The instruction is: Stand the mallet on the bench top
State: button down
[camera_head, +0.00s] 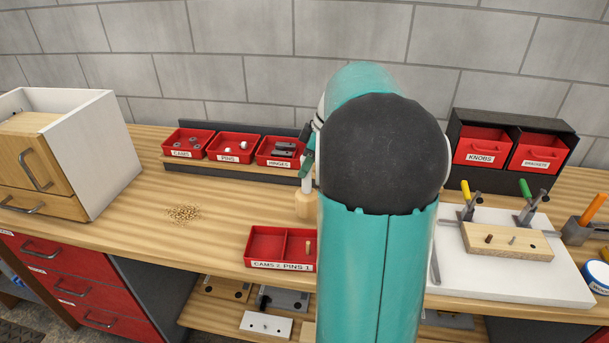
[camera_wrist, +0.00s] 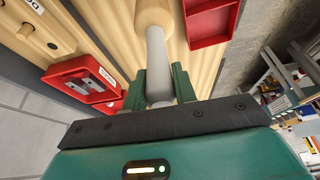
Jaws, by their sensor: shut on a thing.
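The mallet shows in the wrist view as a pale wooden head (camera_wrist: 153,14) on a light grey handle (camera_wrist: 156,52). My gripper (camera_wrist: 159,86) is shut on the handle, with a dark green finger on each side. In the head view the mallet (camera_head: 306,205) is roughly upright, head down, over the bench top (camera_head: 215,220), just left of my arm. My gripper (camera_head: 308,152) is above the head and partly hidden by my arm. I cannot tell whether the head touches the bench.
Behind are red bins for cams (camera_head: 188,143), pins (camera_head: 235,147) and hinges (camera_head: 280,152). A red divided tray (camera_head: 267,245) lies at the front edge. A drawer cabinet (camera_head: 95,150) stands left, beside a pellet pile (camera_head: 183,214). A clamp board (camera_head: 500,280) lies right.

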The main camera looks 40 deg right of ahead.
aim_at(307, 186)
jog(key=shift+w+d+f, duration=0.1)
jog(key=shift+w+f, duration=0.3)
jog(key=shift+f, duration=0.1)
jog(key=shift+w+f, duration=0.1)
jog(key=shift+f, duration=1.6)
jog(key=c, duration=1.1)
grip_release()
